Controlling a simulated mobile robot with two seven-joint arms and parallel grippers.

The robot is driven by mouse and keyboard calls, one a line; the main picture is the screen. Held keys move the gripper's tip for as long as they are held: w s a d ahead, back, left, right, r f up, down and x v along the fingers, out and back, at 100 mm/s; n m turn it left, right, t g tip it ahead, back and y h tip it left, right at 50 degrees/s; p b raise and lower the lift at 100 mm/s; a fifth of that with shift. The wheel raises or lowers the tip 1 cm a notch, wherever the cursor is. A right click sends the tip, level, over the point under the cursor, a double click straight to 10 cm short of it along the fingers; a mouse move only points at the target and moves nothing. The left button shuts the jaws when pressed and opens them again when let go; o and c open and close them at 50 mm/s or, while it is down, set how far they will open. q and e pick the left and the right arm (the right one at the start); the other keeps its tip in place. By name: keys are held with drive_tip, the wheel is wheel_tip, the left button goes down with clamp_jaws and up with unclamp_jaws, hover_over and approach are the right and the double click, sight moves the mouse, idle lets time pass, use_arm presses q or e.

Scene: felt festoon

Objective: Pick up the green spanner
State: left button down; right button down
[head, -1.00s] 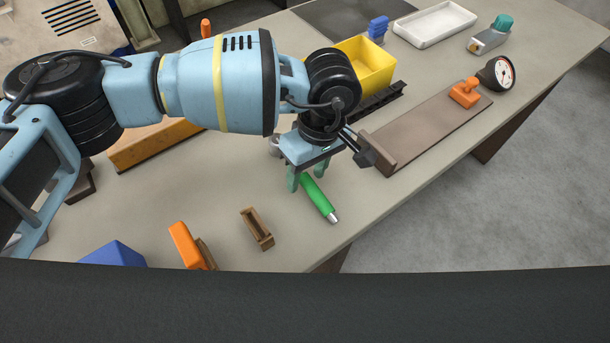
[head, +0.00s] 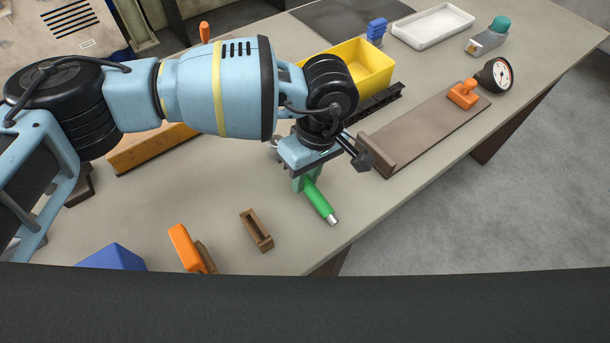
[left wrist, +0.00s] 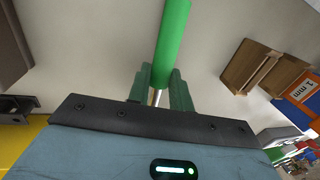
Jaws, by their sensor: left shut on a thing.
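The green spanner (head: 318,200) shows as a round green handle with a short silver end, lying at a slant near the table's front edge. My left gripper (head: 304,183) points down at its upper-left end and is shut on it. In the left wrist view the green handle (left wrist: 173,38) runs up from between the green fingers (left wrist: 161,85), with a bit of metal shaft at its base. The spanner's far end is hidden under the gripper. I cannot tell whether it touches the table. My right gripper is not in view.
A small brown wooden holder (head: 256,230) and an orange item (head: 186,247) stand to the left. A brown board (head: 425,135) lies to the right, with a yellow bin (head: 368,62) behind. Bare table (head: 345,195) lies right of the spanner.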

use_arm(q)
wheel_tip(320, 180, up, 10)
idle(0.5)
